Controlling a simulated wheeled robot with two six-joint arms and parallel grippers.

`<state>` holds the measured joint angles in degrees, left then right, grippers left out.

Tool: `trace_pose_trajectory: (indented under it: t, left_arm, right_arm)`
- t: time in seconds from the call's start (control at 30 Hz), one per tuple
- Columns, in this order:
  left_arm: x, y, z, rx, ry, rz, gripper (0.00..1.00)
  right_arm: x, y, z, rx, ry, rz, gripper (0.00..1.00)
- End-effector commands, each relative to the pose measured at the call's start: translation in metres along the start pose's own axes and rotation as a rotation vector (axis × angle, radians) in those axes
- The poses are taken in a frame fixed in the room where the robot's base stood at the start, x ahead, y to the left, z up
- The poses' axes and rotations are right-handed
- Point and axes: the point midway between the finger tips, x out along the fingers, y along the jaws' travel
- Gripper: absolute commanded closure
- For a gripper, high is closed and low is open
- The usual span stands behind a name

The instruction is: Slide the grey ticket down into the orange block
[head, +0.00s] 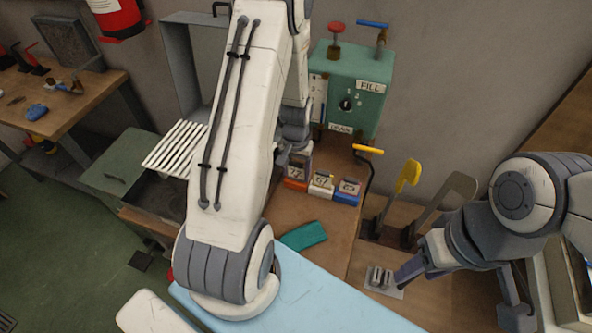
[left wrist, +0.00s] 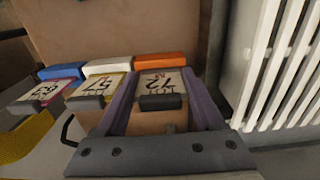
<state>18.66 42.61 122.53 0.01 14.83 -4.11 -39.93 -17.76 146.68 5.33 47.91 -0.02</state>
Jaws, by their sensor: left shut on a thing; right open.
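The orange block (head: 295,185) stands at the left end of a short row, with a pale label marked 72 above its orange part. In the left wrist view the orange block (left wrist: 160,61) is at the top middle. My left gripper (left wrist: 162,88) is shut at this block, its purple fingers flanking the label. A dark grey bar (left wrist: 163,102) between the fingers looks like the edge of the grey ticket; how deep it sits is hidden. In the head view my left gripper (head: 297,155) is partly hidden by my arm. My right gripper (head: 458,290) is open and empty at lower right.
A white block (head: 321,186) and a blue block (head: 346,196) stand close beside the orange one. A green fill box (head: 355,85) is behind, and a yellow-handled lever (head: 408,175) stands to the right. White slats (head: 175,145) are on the left.

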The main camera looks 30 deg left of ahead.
Motion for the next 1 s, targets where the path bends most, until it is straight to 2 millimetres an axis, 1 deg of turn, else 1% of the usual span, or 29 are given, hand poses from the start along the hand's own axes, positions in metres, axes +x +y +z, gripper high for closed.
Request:
trace_pose_trajectory:
  t: [0.2, 0.23, 0.3, 0.53, 0.67, 0.77, 1.0]
  left_arm:
    - [0.007, 0.0, 0.0, 0.0, 0.0, 0.0, 0.57]
    - [0.006, 0.0, 0.0, 0.0, 0.0, 0.0, 0.23]
    - [0.005, 0.0, 0.0, 0.0, 0.0, 0.0, 0.0]
    - [0.005, 0.0, 0.0, 0.0, 0.0, 0.0, 0.0]
    - [-0.003, 0.0, -0.001, 0.0, 0.002, 0.0, 0.0]
    - [-0.018, 0.0, -0.002, 0.0, 0.005, 0.0, 0.0]
    - [-0.067, 0.0, -0.002, 0.0, 0.006, 0.0, 0.0]
  right_arm:
    - [0.005, 0.0, 0.0, 0.0, 0.0, 0.0, 0.5]
    - [0.004, 0.0, 0.0, 0.0, 0.0, 0.0, 0.5]
    - [0.004, 0.0, 0.0, 0.0, 0.0, 0.0, 0.5]
    - [0.004, 0.0, 0.0, 0.0, 0.0, 0.0, 0.5]
    - [0.004, 0.0, 0.0, 0.0, 0.0, 0.0, 0.5]
    - [0.006, 0.0, 0.0, 0.0, 0.0, 0.0, 0.5]
    - [0.009, 0.001, 0.001, 0.0, 0.0, 0.0, 0.5]
